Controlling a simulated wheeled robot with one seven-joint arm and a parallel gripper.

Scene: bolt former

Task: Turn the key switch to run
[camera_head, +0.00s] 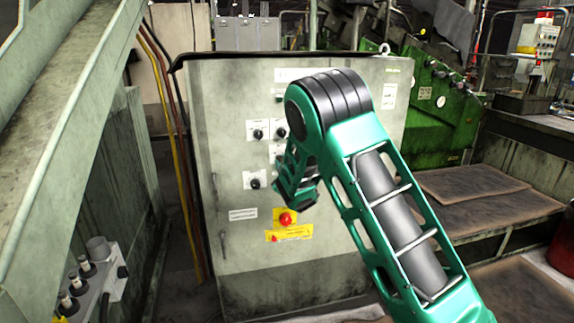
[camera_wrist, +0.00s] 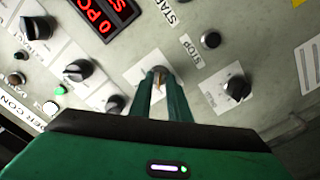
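The key switch (camera_wrist: 158,69) is on the pale panel in the wrist view, a round metal lock on a white plate with a small brownish key (camera_wrist: 157,86) in it. My gripper (camera_wrist: 161,78) has its two green fingers on either side of the key, with a narrow gap between them. The fingertips cover part of the lock. I cannot tell whether the fingers touch the key, or which position the key points to. In the head view my arm hides the key switch, and my gripper is at the front of the grey control cabinet (camera_head: 225,120).
Black rotary knobs (camera_wrist: 237,88) and (camera_wrist: 79,71) flank the key switch. A dark round button (camera_wrist: 210,40) by a STOP label and a red display (camera_wrist: 103,15) are near. A red emergency button (camera_head: 286,219) is low on the cabinet.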

